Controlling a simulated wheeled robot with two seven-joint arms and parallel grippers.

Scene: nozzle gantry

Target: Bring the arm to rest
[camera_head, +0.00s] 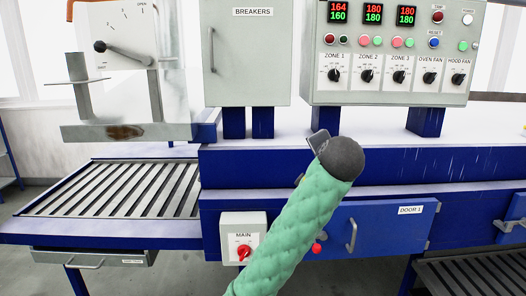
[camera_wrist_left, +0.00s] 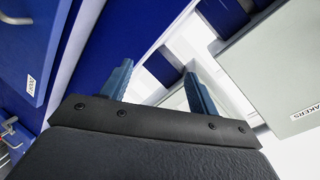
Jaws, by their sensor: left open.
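My left gripper (camera_wrist_left: 158,70) shows in the left wrist view with its two blue fingers spread apart and nothing between them. In the head view an arm of mine in a green padded sleeve rises from the bottom middle and ends in a dark rounded cap. My left gripper's fingers cannot be made out there. In the left wrist view the fingers point at the blue and white front of the machine, with the breakers box (camera_wrist_left: 262,75) to their right. My right gripper is not in view.
The breakers box and the control box (camera_head: 390,50) with dials and lit displays stand behind the arm. A red MAIN switch (camera_head: 243,252) and blue DOOR 1 (camera_head: 380,235) are on the front below. A slatted roller bed (camera_head: 120,188) is at left, under a lever panel (camera_head: 125,30).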

